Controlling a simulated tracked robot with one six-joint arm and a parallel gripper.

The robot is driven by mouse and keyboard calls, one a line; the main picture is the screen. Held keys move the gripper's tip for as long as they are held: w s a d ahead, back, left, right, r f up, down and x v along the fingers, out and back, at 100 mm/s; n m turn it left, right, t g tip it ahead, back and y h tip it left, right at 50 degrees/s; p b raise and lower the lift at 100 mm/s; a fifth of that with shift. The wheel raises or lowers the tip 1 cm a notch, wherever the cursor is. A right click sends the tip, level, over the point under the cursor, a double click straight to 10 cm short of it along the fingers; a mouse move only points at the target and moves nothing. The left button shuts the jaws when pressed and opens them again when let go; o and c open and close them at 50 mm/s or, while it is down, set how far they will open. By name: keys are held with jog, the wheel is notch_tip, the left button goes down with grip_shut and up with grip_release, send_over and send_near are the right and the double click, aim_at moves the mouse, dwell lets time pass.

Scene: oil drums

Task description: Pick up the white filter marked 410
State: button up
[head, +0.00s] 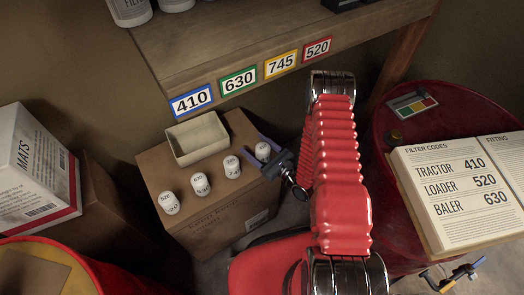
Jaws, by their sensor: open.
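Several small white filters stand upright in a slanting row on a cardboard box in the head view. From left to right they are a first filter (169,203), a second filter (200,184), a third filter (232,167) and a rightmost filter (262,151). Their printed numbers are too small to read surely, so I cannot tell which is marked 410. My gripper (252,149) is open, with its blue fingers on either side of the rightmost filter. I cannot tell whether they touch it. The dark gripper body is just right of that filter.
The cardboard box (210,225) also holds an empty beige tray (198,139) behind the filters. A wooden shelf (250,45) with number tags overhangs behind. A red drum (395,125) with an open code book (455,190) stands right. A MATS box (35,165) stands left.

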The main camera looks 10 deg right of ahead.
jog(key=shift+d, duration=0.1)
dwell(0.4)
jog(key=shift+c, duration=0.7)
jog(key=c, duration=1.2)
jog(key=shift+r, duration=0.15)
notch_tip(320, 180, up, 10)
